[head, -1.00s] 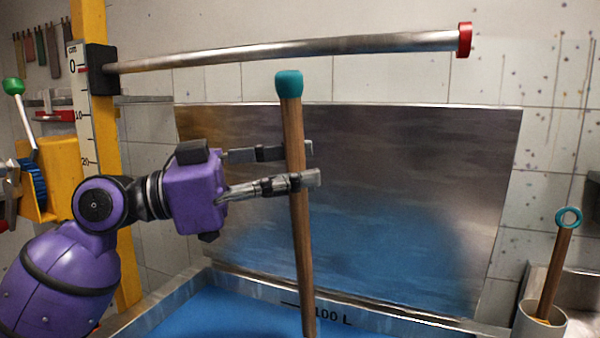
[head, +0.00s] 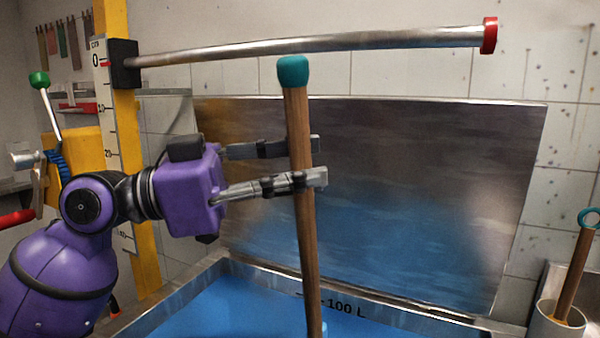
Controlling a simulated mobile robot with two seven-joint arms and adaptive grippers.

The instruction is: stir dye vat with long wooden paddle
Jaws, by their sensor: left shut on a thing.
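The long wooden paddle (head: 304,230) stands nearly upright, with a teal cap (head: 293,71) on its top end. My left gripper (head: 312,162) is shut on its shaft, a little below the cap. My right gripper is not in view.
A steel bar (head: 310,46) with a red end cap crosses above the vat, fixed to a yellow post (head: 147,262) with a centimetre scale. A metal sheet (head: 400,200) stands behind the vat. At right, a pot (head: 557,321) holds another teal-ringed wooden handle (head: 577,270).

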